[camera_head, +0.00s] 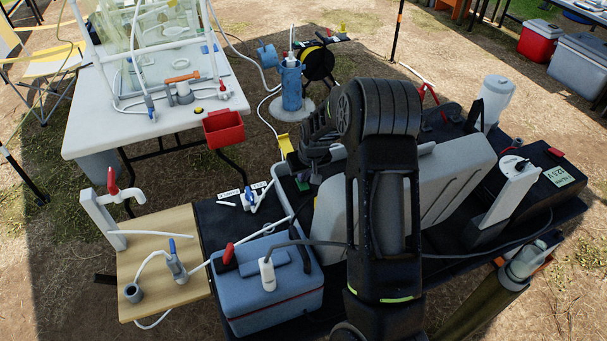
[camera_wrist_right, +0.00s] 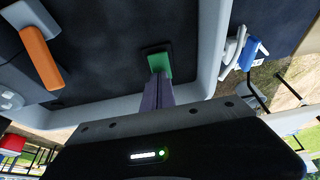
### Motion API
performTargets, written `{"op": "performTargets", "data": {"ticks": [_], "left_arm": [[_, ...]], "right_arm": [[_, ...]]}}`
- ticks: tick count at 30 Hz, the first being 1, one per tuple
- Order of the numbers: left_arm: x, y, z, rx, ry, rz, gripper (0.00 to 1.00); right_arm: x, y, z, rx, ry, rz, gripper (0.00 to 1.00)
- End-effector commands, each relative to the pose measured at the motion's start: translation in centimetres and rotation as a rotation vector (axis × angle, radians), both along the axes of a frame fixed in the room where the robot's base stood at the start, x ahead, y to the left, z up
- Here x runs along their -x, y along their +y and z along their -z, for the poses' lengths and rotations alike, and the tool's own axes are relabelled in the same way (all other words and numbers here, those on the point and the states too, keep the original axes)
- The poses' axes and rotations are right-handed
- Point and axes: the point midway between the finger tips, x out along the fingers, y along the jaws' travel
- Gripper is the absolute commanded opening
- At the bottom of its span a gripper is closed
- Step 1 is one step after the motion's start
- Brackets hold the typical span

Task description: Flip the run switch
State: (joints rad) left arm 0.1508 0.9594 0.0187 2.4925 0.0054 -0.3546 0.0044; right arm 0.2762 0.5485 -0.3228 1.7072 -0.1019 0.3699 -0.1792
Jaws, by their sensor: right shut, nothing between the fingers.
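A green switch (camera_wrist_right: 158,62) on a small black base is set in the dark panel (camera_wrist_right: 95,85) of a grey-rimmed case in the right wrist view. I take it to be the run switch, though no label is legible. A small green spot shows in the head view (camera_head: 302,186). My right gripper (camera_wrist_right: 157,85) is shut and empty, its narrow fingers reaching to the switch and covering its lower part. I cannot tell whether they touch. In the head view my right arm hides much of the case. My left gripper is out of view.
An orange handle (camera_wrist_right: 40,57) stands on the same panel. The raised grey case lid (camera_head: 450,185) is right of my arm. A blue cooler box (camera_head: 265,300) and a wooden board with a tap (camera_head: 160,250) lie to the left. A blue-handled valve (camera_head: 250,198) lies near the case.

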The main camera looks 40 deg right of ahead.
Motion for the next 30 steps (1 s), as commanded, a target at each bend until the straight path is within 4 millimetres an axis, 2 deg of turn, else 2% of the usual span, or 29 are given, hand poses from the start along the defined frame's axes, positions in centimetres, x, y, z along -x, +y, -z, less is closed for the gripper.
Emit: {"op": "performTargets", "data": {"ticks": [14, 30], "left_arm": [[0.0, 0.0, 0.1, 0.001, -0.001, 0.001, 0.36], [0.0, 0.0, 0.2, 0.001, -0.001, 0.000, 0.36]], "right_arm": [[-0.1, 0.0, 0.8, -0.024, 0.071, 0.000, 0.00], [1.7, 0.5, 1.0, -0.026, 0.081, 0.001, 0.00]]}}
